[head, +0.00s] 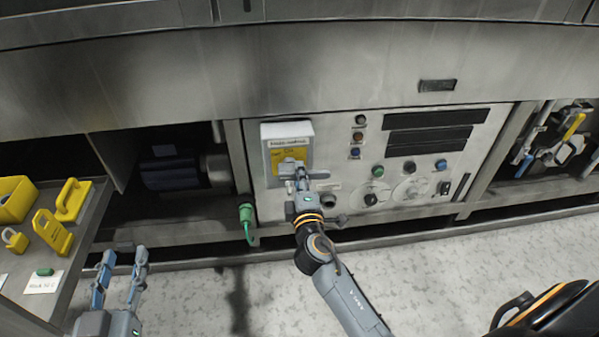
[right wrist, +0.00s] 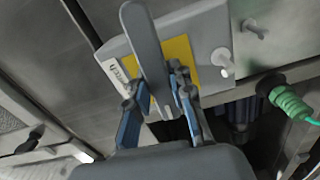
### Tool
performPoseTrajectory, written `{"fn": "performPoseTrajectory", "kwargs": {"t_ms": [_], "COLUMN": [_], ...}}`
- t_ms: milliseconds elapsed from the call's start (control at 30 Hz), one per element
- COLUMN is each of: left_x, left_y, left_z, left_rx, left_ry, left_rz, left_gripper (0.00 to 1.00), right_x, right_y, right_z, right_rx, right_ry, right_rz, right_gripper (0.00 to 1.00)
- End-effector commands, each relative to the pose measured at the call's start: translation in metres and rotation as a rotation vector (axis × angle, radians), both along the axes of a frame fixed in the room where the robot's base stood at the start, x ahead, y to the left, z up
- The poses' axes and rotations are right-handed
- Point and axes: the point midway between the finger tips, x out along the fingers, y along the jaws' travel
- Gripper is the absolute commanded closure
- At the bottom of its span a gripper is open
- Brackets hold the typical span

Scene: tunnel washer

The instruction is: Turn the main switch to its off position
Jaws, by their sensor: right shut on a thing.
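The main switch is a light grey box (head: 287,130) with a yellow plate (head: 290,157) on the machine's control panel, left of the buttons. In the right wrist view its yellow plate (right wrist: 180,62) lies behind a long grey handle (right wrist: 146,45). My right gripper (head: 299,174) is at the front of the box; in its wrist view the fingers (right wrist: 160,98) are closed on either side of the handle's lower part. The gripper partly hides the handle in the head view. My left gripper (head: 122,258) is open and empty, low at the left, away from the switch.
The control panel (head: 425,175) carries several buttons and knobs right of the switch. A green connector (head: 246,213) with a cable hangs below left. A shelf (head: 85,225) at the left holds yellow lockout items (head: 52,232) and a padlock (head: 14,239). The floor is clear.

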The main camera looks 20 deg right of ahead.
Motion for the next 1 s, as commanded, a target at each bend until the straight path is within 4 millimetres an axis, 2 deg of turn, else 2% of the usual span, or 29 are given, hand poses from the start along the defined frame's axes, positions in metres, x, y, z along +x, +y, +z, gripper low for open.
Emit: {"fn": "performPoseTrajectory", "kwargs": {"t_ms": [133, 300, 733, 767, 867, 1000], "left_x": [-0.003, -0.004, -0.005, -0.005, -0.005, -0.005], "left_y": [0.003, 0.005, 0.006, 0.006, 0.006, 0.006], "left_z": [-0.015, -0.025, -0.028, -0.028, -0.027, -0.027], "left_rx": [0.023, 0.035, 0.038, 0.038, 0.038, 0.038], "left_ry": [0.087, 0.137, 0.148, 0.148, 0.148, 0.147], "left_rz": [0.005, 0.009, 0.011, 0.011, 0.011, 0.011], "left_gripper": [0.60, 0.60, 0.60, 0.60, 0.60, 0.60], "right_x": [0.001, 0.001, 0.001, 0.001, 0.001, 0.000], "right_y": [0.000, 0.000, 0.000, 0.000, 0.000, 0.000], "right_z": [0.004, 0.003, 0.003, 0.003, 0.003, 0.003], "right_rx": [-0.052, -0.082, -0.090, -0.090, -0.089, -0.088], "right_ry": [0.012, 0.020, 0.023, 0.023, 0.022, 0.023], "right_rz": [0.002, 0.001, 0.001, 0.001, 0.001, 0.000], "right_gripper": [1.00, 1.00, 1.00, 0.76, 0.55, 0.55]}}
